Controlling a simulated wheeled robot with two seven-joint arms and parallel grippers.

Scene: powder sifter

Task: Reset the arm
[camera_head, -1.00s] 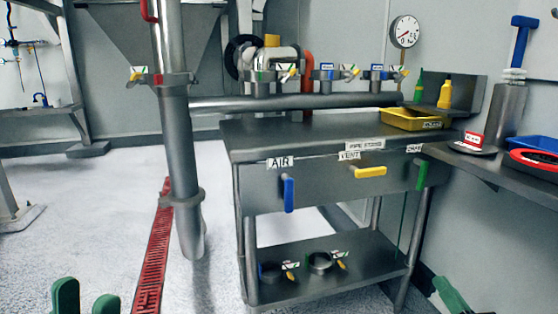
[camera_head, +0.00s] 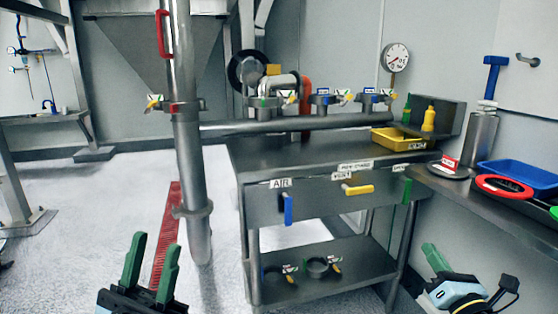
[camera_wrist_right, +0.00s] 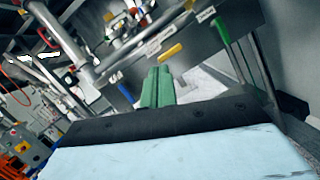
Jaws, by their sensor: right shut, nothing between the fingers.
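My left gripper (camera_head: 150,262) is at the bottom left of the head view, its two green fingers upright with a gap between them and nothing held. My right gripper (camera_head: 436,258) is at the lower right of the head view, beside the steel table's right leg, with its green fingers tilted up to the left. In the right wrist view its two green fingers (camera_wrist_right: 158,88) are pressed together and empty. Both grippers are clear of the table.
The steel table (camera_head: 303,149) carries a yellow tray (camera_head: 398,139), with blue, yellow and green valve handles on its front. A vertical steel pipe (camera_head: 189,165) stands between my left gripper and the table. A side shelf with a blue tray (camera_head: 520,175) is at the right.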

